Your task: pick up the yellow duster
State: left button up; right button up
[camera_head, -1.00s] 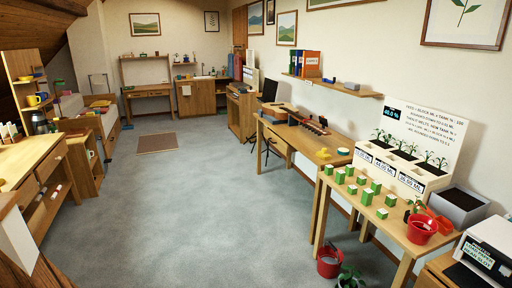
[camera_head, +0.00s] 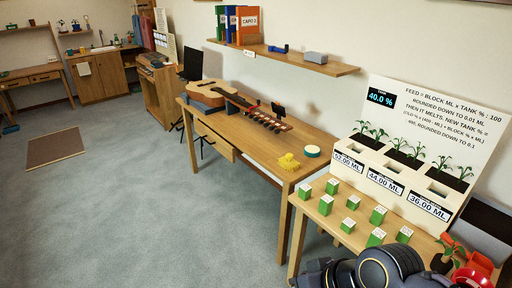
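The yellow duster (camera_head: 289,161) is a small, bright yellow, lumpy thing. It lies on the near right end of the wooden table (camera_head: 245,135), close to a round white and teal item (camera_head: 312,151). Nothing touches it from above. Dark links of one of my arms show at the bottom right edge, over the near part of the plant table. Neither gripper's fingers are in view.

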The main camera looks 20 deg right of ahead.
aim_at(287, 162)
jog(key=i, duration=0.5)
jog(key=i+j+z, duration=0.15)
jog(key=i, duration=0.35)
jog(key=i+z, duration=0.25)
jog(key=z, duration=0.2)
jog(key=i+z, duration=0.3)
jog(key=z, duration=0.15)
jog(key=i+j+z, duration=0.2)
jog(key=z, duration=0.25)
jog(key=i+j+z, duration=0.1)
jog(key=i+z, duration=0.15)
jog(key=z, duration=0.15)
jog(key=i+j+z, duration=0.2)
jog(key=z, duration=0.2)
jog(key=i+j+z, duration=0.25)
jog(key=z, duration=0.15)
jog(key=i+j+z, duration=0.15)
jog(key=j+z, duration=0.25)
